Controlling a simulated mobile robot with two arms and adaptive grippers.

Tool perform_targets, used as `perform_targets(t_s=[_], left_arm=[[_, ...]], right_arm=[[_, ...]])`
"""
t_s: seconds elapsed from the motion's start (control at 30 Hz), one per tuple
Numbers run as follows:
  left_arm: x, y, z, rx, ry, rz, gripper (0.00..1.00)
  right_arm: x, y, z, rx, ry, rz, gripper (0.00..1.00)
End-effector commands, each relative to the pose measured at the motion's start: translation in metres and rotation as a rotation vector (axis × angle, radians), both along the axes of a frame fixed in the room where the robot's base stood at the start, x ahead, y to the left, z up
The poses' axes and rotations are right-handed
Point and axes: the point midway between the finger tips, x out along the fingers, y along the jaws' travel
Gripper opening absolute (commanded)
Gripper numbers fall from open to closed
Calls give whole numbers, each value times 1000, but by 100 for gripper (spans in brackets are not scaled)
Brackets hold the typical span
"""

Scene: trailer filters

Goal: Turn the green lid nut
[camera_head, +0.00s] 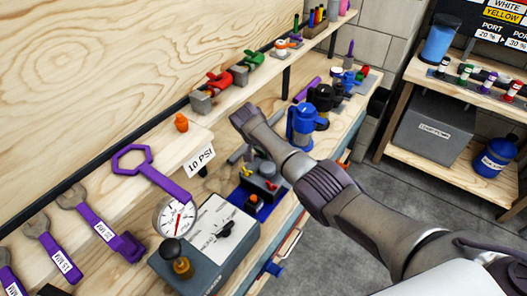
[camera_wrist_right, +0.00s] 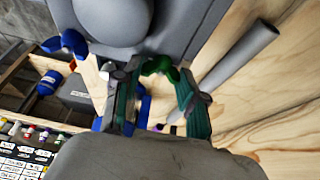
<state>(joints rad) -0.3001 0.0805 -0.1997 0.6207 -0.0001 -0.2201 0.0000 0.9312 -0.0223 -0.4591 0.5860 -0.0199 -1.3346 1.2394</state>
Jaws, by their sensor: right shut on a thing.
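The green lid nut (camera_wrist_right: 158,66) is a small winged nut beside a large grey rounded body (camera_wrist_right: 115,20) in the right wrist view. My right gripper (camera_wrist_right: 157,80) has its two fingers on either side of the nut and is shut on it. In the head view my right arm comes in from the lower right and reaches over the bench. It hides the nut, and the gripper's fingers cannot be made out there. My left gripper is in neither view.
A gauge (camera_head: 175,217) and a grey control box (camera_head: 215,245) stand near the arm. Blue and black filter housings (camera_head: 301,128) stand just beyond it. Purple wrenches (camera_head: 100,228) lie at left. Red valves (camera_head: 218,83) sit on the narrow shelf. The floor (camera_head: 345,250) at right is clear.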

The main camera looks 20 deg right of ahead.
Motion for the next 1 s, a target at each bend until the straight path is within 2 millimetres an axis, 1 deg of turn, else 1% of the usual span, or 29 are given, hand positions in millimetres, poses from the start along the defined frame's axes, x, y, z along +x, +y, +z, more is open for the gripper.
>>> perform_targets(t_s=[0.27, 0.3, 0.37, 0.4, 0.43, 0.77, 0.87, 1.0], left_arm=[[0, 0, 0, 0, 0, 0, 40], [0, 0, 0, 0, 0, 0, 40], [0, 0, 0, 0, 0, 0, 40], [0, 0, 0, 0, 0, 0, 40], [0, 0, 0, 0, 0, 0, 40], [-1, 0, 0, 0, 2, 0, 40], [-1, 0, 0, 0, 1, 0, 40], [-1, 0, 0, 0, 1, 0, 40]], right_arm=[[1, 0, 2, 0, -4, 0, 7], [1, 0, 2, -1, -4, 1, 46], [1, 0, 2, -1, -4, 1, 56], [1, 0, 2, -1, -3, 1, 63], [1, 0, 2, 0, -3, 1, 67], [0, 0, 2, 0, -2, 1, 67], [-1, 2, 6, 0, -2, 2, 67], [-4, 7, 20, 1, -4, 2, 67]])
